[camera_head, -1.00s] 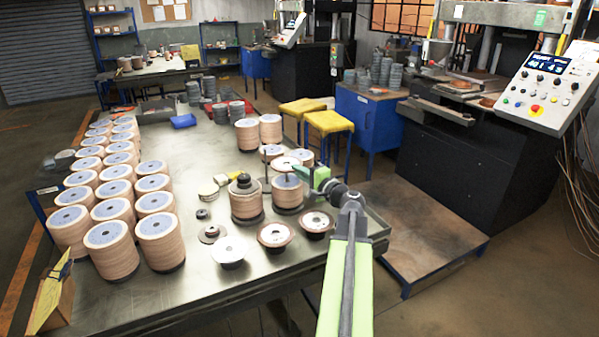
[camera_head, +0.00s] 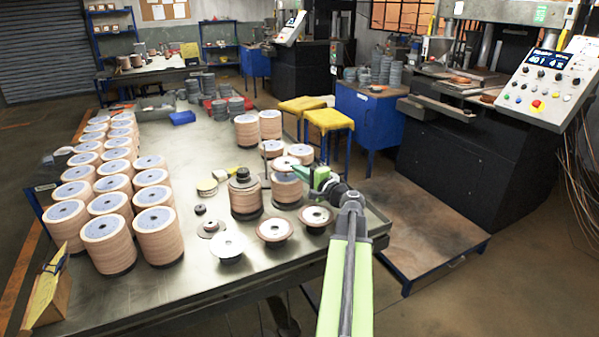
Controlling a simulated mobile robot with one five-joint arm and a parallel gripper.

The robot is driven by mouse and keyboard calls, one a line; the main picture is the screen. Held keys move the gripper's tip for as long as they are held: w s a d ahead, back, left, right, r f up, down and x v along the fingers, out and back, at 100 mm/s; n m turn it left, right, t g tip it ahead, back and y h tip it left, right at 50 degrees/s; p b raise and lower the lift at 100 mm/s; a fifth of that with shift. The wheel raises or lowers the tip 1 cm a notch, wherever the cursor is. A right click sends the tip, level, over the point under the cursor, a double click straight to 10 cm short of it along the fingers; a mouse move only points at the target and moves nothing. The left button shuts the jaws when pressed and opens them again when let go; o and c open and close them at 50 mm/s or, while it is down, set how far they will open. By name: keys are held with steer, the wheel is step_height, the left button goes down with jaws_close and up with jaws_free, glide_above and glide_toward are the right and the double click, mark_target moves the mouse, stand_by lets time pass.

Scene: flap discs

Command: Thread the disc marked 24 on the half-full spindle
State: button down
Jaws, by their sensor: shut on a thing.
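My gripper (camera_head: 302,171) is at the near right part of the table, shut on the edge of a pale flap disc (camera_head: 286,163). The disc looks roughly level, just above a short stack of brown discs on a spindle (camera_head: 287,189), overlapping it in view. I cannot tell whether the spindle's rod passes through the disc's hole. No number on the disc is readable. The gripper's fingers partly hide the disc's right edge.
A taller stack with a dark cap (camera_head: 245,196) stands close to the left. Loose discs on dark bases (camera_head: 274,229) lie in front. Other stacks (camera_head: 271,149) stand behind.

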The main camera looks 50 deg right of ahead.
stand_by(0.3)
step_height(320, 180, down, 3)
steer(key=b, duration=0.3)
steer(key=shift+f, duration=0.15)
steer(key=c, duration=1.5)
jaws_free()
steer(key=shift+c, duration=0.2)
steer(key=shift+s+a, duration=0.1)
steer(key=shift+s, duration=0.05)
